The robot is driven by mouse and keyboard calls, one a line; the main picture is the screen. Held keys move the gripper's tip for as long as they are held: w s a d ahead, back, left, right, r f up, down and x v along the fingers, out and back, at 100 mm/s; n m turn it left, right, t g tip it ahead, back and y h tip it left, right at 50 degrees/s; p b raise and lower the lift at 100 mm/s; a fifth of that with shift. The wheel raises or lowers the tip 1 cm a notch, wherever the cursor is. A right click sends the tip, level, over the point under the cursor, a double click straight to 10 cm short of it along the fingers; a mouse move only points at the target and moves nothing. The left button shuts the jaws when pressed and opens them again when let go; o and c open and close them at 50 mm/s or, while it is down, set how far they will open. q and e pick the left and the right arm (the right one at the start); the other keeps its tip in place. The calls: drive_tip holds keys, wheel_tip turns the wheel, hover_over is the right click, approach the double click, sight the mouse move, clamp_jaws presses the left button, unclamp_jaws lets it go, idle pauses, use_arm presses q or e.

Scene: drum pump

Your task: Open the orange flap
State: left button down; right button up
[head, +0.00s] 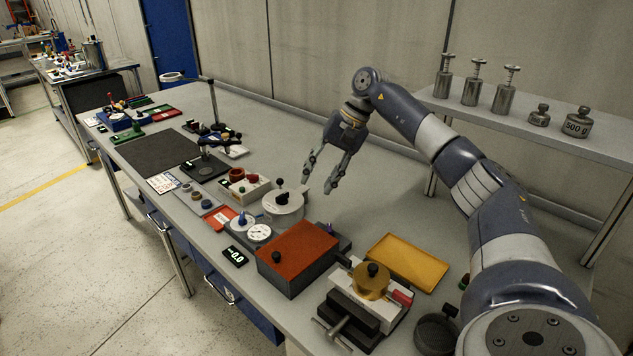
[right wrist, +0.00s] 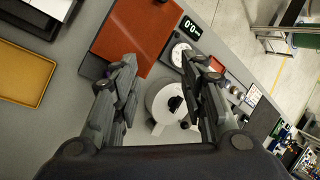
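The orange flap (head: 299,244) is the flat, reddish-orange top of a grey box (head: 296,278) near the front of the bench. It lies flat and looks closed. A small black knob (head: 276,257) shows at its near left edge. The flap also shows at the top of the right wrist view (right wrist: 137,32). My right gripper (head: 321,182) is open and empty, pointing down above the bench, behind the box and apart from it. In the right wrist view its two fingers (right wrist: 160,62) are spread, with the round white pump part (right wrist: 160,105) between them. My left gripper is not in view.
The round pump part (head: 283,207) and a dial gauge (head: 259,233) stand left of the box. A yellow tray (head: 407,261) and a brass-topped vise-like device (head: 371,282) are to its right. A shelf (head: 530,125) with metal weights is at the back right.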

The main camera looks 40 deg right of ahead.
drive_tip(key=v, duration=1)
drive_tip(key=shift+a, duration=0.2)
drive_tip(key=shift+r, duration=0.1)
